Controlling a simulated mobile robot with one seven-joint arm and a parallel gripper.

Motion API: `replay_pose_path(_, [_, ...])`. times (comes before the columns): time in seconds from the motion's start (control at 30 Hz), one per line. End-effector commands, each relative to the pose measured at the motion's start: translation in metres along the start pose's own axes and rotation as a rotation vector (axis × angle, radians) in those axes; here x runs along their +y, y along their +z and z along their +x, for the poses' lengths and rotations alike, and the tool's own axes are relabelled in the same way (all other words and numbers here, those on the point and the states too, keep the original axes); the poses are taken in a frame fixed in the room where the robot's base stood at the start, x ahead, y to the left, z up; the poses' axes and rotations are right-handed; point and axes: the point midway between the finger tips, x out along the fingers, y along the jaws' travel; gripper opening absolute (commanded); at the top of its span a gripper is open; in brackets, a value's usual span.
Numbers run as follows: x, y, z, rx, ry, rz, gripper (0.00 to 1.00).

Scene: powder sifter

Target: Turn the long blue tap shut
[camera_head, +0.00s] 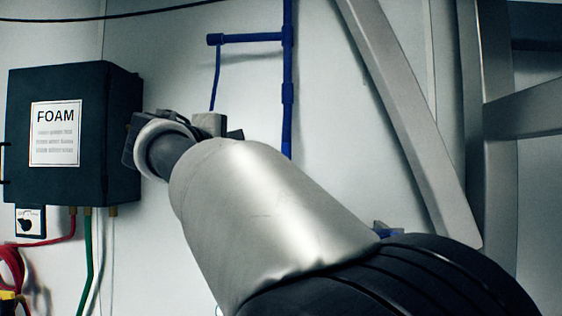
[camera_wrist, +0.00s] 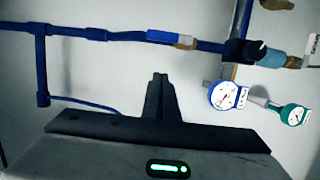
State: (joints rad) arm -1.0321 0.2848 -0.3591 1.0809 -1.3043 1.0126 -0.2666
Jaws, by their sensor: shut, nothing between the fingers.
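In the wrist view a long blue tap handle (camera_wrist: 164,37) lies along the blue pipe (camera_wrist: 95,34), roughly in line with it. A brass-coloured part (camera_wrist: 186,42) sits at the handle's right end. My gripper (camera_wrist: 159,78) is shut and empty. Its fingers point up the picture, and their tips appear below the handle with pale wall showing between. I cannot tell the exact depth between them. In the head view my arm hides most of my gripper and I cannot make out the tap there; the blue pipe (camera_head: 288,70) runs vertically behind the arm.
A blue-rimmed gauge (camera_wrist: 224,95) and a teal gauge (camera_wrist: 293,114) stand right of my fingers. A black-and-teal fitting (camera_wrist: 243,52) is on the pipe. A dark FOAM box (camera_head: 75,130) hangs left of my arm. Slanted metal beams (camera_head: 410,115) stand at the right.

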Motion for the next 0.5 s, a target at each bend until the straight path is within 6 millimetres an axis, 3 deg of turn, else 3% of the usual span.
replay_pose_path(0.17, [0.008, -0.007, 0.007, 0.001, 0.024, -0.012, 0.00])
replay_pose_path(0.5, [0.011, -0.005, 0.076, -0.002, 0.021, -0.011, 0.00])
